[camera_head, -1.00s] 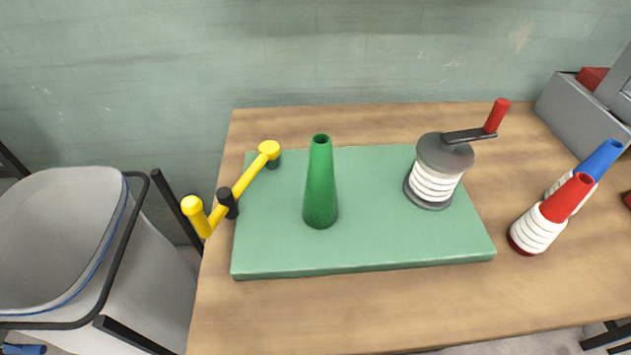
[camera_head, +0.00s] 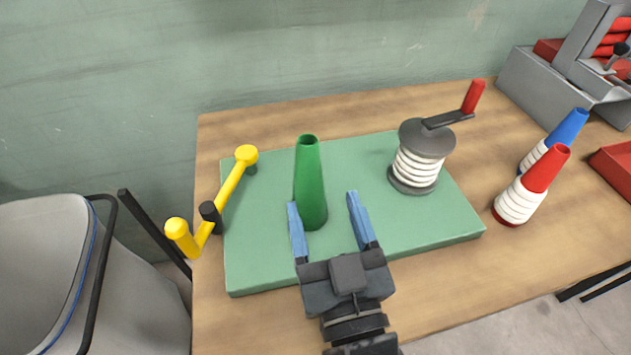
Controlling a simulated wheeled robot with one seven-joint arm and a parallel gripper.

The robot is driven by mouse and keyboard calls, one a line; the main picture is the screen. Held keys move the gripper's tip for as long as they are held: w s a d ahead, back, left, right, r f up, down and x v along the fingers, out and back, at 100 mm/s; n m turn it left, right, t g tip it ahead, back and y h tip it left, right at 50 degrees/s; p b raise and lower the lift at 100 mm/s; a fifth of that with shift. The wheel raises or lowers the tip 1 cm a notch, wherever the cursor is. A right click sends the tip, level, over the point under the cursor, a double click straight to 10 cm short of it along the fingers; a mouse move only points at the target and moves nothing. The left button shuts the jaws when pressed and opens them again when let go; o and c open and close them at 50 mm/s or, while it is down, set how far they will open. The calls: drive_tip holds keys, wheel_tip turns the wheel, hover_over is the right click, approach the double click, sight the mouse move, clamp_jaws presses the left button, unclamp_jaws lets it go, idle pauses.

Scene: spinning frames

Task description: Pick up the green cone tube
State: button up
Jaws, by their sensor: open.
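The green cone tube (camera_head: 311,188) stands upright on the green board (camera_head: 256,262), left of the board's middle. It is plain green with an open narrow top. My gripper (camera_head: 325,212) comes in from the lower edge with its two blue fingers open and spread apart. The left finger overlaps the lower left side of the tube in the picture, and the right finger is apart from it to the right. Nothing is held. I cannot tell how high the fingers are above the board or whether the left one touches the tube.
A spool with white thread and a red-handled crank (camera_head: 417,158) stands right of the tube. A yellow arm with black joints (camera_head: 229,188) is at the board's left edge. Red (camera_head: 532,188) and blue (camera_head: 556,142) cones with white thread stand farther right. A grey bin (camera_head: 130,290) is at lower left.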

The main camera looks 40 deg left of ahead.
sight(311, 175)
drive_tip(key=shift+a+r, duration=0.3)
drive_tip(key=shift+a, duration=0.25)
drive_tip(key=shift+w+a, duration=0.25)
drive_tip(key=shift+a, duration=0.05)
drive_tip(key=p+x, duration=0.2)
drive_tip(key=x, duration=0.5)
drive_tip(key=shift+d, duration=0.1)
drive_tip(key=shift+f, duration=0.1)
clamp_jaws()
